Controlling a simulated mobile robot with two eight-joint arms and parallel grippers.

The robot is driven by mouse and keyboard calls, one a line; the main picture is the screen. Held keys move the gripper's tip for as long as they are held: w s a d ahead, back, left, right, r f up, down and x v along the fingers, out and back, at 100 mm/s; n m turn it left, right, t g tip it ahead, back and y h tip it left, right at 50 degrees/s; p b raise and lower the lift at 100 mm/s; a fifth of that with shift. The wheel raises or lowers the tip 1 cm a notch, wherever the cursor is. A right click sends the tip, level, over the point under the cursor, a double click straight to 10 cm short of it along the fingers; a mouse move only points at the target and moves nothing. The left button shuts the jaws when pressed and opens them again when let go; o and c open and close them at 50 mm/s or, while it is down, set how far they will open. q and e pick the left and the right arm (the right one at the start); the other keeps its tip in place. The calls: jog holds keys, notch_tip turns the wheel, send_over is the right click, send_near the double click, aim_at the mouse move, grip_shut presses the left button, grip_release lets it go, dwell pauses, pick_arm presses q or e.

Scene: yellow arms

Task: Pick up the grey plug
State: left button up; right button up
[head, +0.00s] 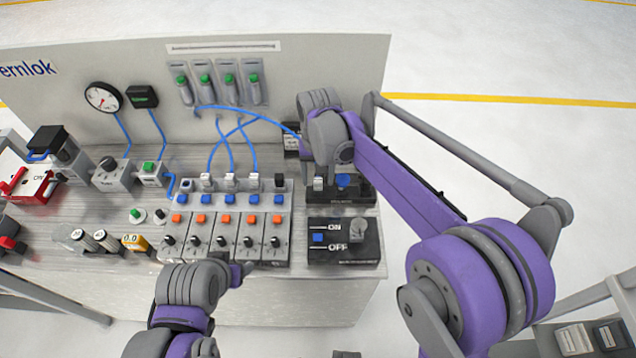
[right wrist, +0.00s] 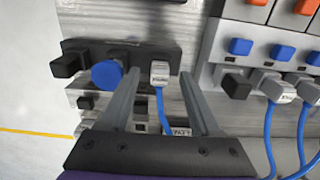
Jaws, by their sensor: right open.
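In the right wrist view a small light-grey plug (right wrist: 159,73) with a blue cable sits in the black block (right wrist: 142,56). My right gripper (right wrist: 160,80) is open, with one finger on either side of the plug; I cannot tell whether either finger touches it. In the head view my right wrist is over the back right of the bench and hides its fingers. A light-grey plug also shows there (head: 318,184), just below the wrist. My left gripper (head: 240,273) is low at the bench's front edge; its jaw opening is unclear.
More grey plugs with blue cables (right wrist: 268,80) stand on the neighbouring valve row (head: 228,220). A blue round knob (right wrist: 106,74) is close beside one right finger. A switch box marked ON and OFF (head: 345,241) stands at the bench's front right. A panel (head: 350,80) rises behind.

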aim_at(318, 180)
jog(key=shift+f, duration=0.85)
grip_shut()
jog(key=shift+r, duration=0.1)
notch_tip(318, 180, up, 10)
jog(key=shift+f, duration=0.1)
